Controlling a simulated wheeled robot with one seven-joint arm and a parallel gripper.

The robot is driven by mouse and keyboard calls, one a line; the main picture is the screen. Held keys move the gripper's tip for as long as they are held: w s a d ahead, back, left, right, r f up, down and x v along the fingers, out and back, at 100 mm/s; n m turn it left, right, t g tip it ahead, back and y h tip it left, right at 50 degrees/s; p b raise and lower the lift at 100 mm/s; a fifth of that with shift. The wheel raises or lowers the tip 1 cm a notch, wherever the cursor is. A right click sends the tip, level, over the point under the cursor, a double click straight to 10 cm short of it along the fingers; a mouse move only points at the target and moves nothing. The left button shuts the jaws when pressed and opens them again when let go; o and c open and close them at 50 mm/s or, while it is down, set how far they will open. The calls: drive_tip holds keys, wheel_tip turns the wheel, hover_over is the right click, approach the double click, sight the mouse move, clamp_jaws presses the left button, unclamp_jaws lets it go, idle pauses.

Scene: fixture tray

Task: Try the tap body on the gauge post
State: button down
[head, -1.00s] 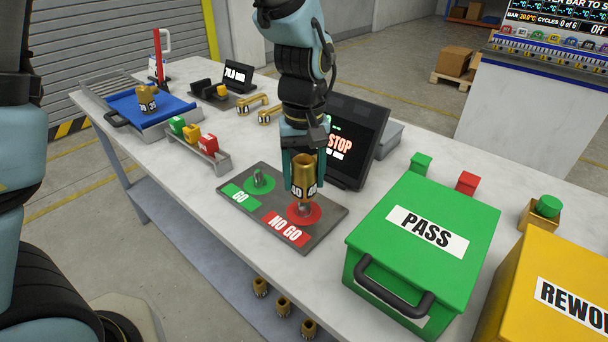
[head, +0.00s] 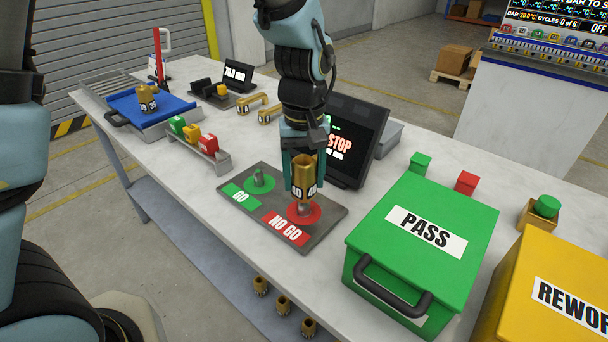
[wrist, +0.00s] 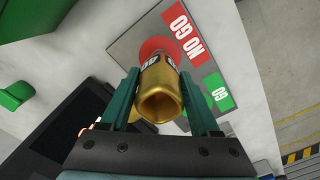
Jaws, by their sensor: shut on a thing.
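My gripper (head: 305,163) is shut on the brass tap body (head: 305,180), with one teal finger on each side. The tap body is upright with its open end up, over the red NO GO circle (head: 316,216) of the grey gauge plate (head: 271,201). Part of the NO GO post (head: 304,207) shows below the body; I cannot tell how far the body is down on it. The GO post (head: 259,179) on the green circle is bare. The wrist view shows the tap body (wrist: 160,97) between the fingers, hiding the NO GO post.
The green PASS box (head: 375,245) and yellow REWORK box (head: 515,285) stand right. A dark screen (head: 366,125) stands close behind my gripper. A blue tray (head: 178,104) holding brass pieces is at left. Coloured blocks (head: 192,132) sit in a grey rack.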

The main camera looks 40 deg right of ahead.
sight(304, 195)
drive_tip(key=shift+f+b, duration=1.4)
drive_tip(key=shift+f, duration=1.1)
idle(2.2)
drive_tip(key=shift+r, duration=0.15)
idle(0.7)
drive_tip(key=shift+r+p, duration=3)
drive_tip(key=shift+r, duration=0.4)
